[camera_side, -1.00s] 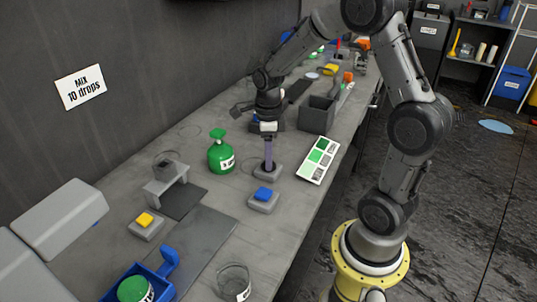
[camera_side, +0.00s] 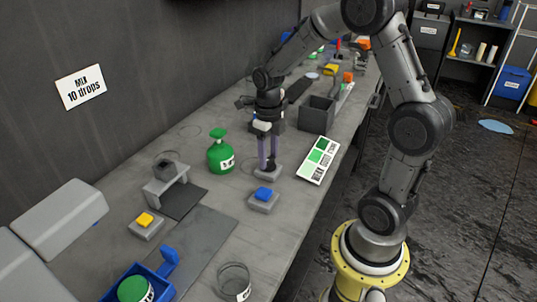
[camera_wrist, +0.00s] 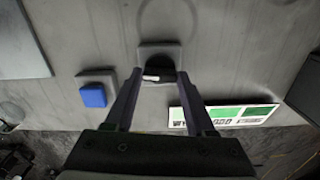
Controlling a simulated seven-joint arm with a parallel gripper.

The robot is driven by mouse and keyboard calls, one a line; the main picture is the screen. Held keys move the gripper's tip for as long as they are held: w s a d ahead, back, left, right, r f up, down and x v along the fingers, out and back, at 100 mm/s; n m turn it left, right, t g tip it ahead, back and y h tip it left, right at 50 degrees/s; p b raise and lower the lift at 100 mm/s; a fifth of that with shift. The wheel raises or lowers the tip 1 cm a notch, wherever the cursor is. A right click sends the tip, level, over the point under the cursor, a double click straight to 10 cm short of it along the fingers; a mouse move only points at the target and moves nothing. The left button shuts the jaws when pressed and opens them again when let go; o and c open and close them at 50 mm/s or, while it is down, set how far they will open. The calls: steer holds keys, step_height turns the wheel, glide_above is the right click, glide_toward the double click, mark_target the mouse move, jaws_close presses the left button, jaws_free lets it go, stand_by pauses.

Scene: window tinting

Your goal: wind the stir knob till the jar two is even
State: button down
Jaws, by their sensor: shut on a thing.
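The dark stir knob (camera_wrist: 158,72) sits on a small grey square base (camera_side: 267,174), in the middle of the bench. My gripper (camera_side: 268,164) points straight down with its two fingers on either side of the knob, shut on it. In the wrist view, my gripper (camera_wrist: 159,76) has the knob between its fingertips, with a small white mark on it. One clear jar (camera_side: 234,279) stands at the near edge and another small vessel (camera_side: 166,160) is on a grey stand. I cannot tell which is jar two or how even its contents are.
A green bottle (camera_side: 220,156) stands left of the knob. A blue button (camera_side: 264,193) on a grey block is close in front. A green shade card (camera_side: 319,160) lies to the right. A grey open box (camera_side: 317,115) stands behind. A yellow button (camera_side: 145,219) is farther left.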

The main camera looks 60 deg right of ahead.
mark_target(268, 159)
steer(key=shift+r, duration=0.15)
steer(key=shift+c, duration=1.2)
jaws_free()
step_height(268, 159, up, 14)
